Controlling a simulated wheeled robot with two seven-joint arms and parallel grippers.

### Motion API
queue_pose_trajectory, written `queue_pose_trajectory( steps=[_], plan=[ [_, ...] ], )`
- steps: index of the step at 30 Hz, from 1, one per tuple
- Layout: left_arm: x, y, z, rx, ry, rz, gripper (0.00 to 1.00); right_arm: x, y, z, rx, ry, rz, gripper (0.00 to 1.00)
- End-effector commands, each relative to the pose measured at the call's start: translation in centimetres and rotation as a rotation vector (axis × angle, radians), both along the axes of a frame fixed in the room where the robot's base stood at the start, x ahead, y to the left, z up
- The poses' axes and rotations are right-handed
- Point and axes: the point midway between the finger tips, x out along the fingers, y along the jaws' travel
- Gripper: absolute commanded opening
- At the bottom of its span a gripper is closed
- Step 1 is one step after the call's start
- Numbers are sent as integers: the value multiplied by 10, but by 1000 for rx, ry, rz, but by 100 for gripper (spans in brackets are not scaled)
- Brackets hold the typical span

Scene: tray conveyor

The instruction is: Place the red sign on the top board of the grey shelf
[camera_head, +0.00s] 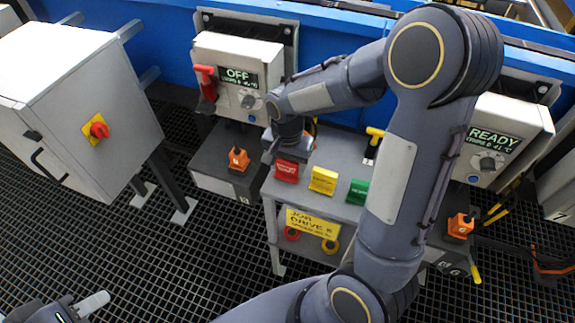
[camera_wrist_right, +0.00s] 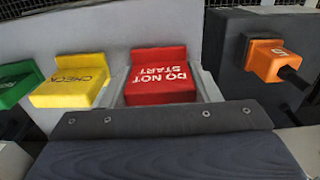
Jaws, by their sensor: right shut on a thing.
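The red sign (camera_head: 286,171) is at the left end of the grey shelf's top board (camera_head: 306,158). In the right wrist view, the red sign (camera_wrist_right: 160,86) reads "DO NOT START" and sits between the fingers of my right gripper (camera_wrist_right: 163,92). My right gripper (camera_head: 283,156) is shut on it, with the fingertips mostly hidden in the head view. Whether the sign touches the board I cannot tell. My left gripper (camera_head: 80,306) is at the bottom left corner, far from the shelf, only partly in view.
A yellow sign (camera_head: 323,180) and a green sign (camera_head: 358,190) stand right of the red one. Orange plugs (camera_head: 238,159) (camera_head: 460,225) are on grey boxes at both sides. A control box reading OFF (camera_head: 238,77) hangs behind. My right arm hides part of the shelf's right side.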

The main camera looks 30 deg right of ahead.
Motion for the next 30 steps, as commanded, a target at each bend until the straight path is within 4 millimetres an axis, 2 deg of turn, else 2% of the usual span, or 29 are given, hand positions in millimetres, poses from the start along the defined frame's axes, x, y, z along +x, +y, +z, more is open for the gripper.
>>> queue_pose_trajectory(
  steps=[11,12,17,25,30],
  plan=[
    [0,0,-4,0,0,0,36,0,0,-5,1,-1,-1,30],
    [0,0,-3,0,0,0,36,0,0,-4,0,0,-1,59],
    [0,0,-2,0,0,0,36,0,0,-4,0,0,-1,78],
    [0,0,-1,0,0,0,36,0,0,-2,1,-1,-1,78],
    [0,0,4,0,0,0,36,1,0,14,0,-4,0,78]
  ],
)
